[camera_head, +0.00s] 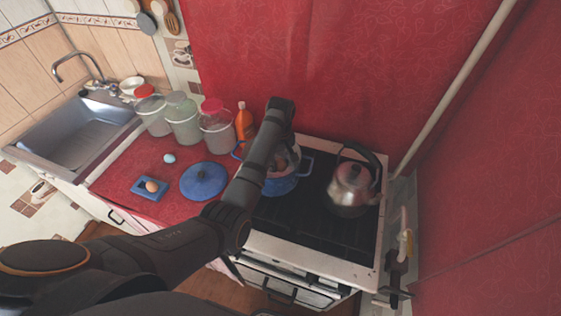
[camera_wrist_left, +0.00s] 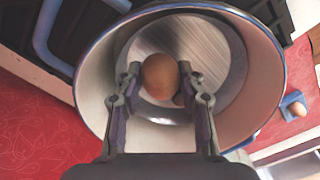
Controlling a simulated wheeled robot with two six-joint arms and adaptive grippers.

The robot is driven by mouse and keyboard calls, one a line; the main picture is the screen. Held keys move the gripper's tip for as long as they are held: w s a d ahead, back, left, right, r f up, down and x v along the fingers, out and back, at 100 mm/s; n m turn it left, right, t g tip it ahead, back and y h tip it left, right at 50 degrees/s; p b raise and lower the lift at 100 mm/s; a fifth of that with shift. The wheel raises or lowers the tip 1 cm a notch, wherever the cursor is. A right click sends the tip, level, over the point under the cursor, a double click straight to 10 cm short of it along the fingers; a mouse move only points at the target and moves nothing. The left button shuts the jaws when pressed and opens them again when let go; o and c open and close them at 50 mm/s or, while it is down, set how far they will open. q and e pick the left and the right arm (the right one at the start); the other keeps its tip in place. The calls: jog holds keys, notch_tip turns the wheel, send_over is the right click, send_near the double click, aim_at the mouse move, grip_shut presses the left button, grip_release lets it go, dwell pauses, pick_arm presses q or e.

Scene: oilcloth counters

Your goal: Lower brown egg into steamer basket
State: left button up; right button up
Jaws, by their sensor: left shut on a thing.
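A brown egg (camera_wrist_left: 159,74) sits between the two fingers of my left gripper (camera_wrist_left: 160,88) in the left wrist view. The gripper is shut on it. Behind the egg is the round metal steamer basket (camera_wrist_left: 217,62), inside a pot with a pale inner wall. The egg appears over the basket's floor; how far above it I cannot tell. In the head view, the blue pot (camera_head: 283,186) stands on the stove, and my left arm hides much of its opening, the egg and the fingers. My right gripper is not in view.
A kettle (camera_head: 352,187) stands right of the pot. On the red counter are a blue lid (camera_head: 203,180), a pale blue egg (camera_head: 169,158) and another brown egg (camera_head: 152,186) on a blue holder. Several jars and an orange bottle (camera_head: 243,122) stand behind.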

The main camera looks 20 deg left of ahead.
aim_at(280, 159)
pick_arm(q)
jog(key=shift+f+b, duration=0.5)
jog(key=shift+f, duration=0.85)
dwell(0.4)
jog(key=o, duration=0.8)
notch_tip(280, 159, up, 8)
jog(key=shift+f, duration=0.2)
